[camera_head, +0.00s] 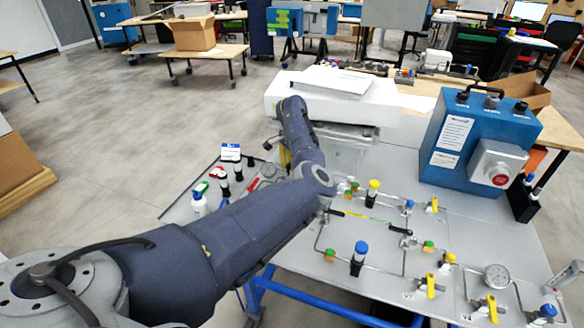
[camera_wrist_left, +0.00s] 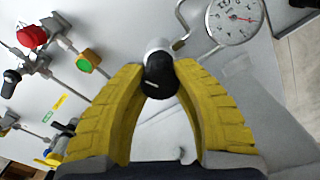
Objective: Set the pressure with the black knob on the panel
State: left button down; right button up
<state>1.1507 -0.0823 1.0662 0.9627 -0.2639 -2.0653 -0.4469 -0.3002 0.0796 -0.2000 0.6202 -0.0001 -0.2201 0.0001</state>
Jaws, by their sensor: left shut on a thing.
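The black knob (camera_wrist_left: 161,76) shows in the left wrist view, with a pale mark on its face and a silver collar behind it. My left gripper (camera_wrist_left: 160,72) has its yellow ribbed fingers closed around it, one on each side. In the head view only a bit of the yellow gripper (camera_head: 285,157) shows behind my left arm, and the knob is hidden there. A round white gauge (camera_wrist_left: 236,19) with a red needle sits beside the knob, at the upper right of the wrist view. My right gripper is in neither view.
The grey panel (camera_head: 345,270) carries pipes, yellow-handled valves and another gauge (camera_head: 497,276). In the wrist view, a red knob (camera_wrist_left: 32,38) and a green-and-orange fitting (camera_wrist_left: 88,62) stand left of the gripper. A blue box (camera_head: 470,140) with a red button stands at the panel's back right.

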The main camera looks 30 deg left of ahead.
pick_arm(q)
jog(key=m, duration=0.5)
jog(key=shift+m, duration=2.5)
jog(key=c, duration=0.9)
grip_release()
notch_tip(320, 180, up, 12)
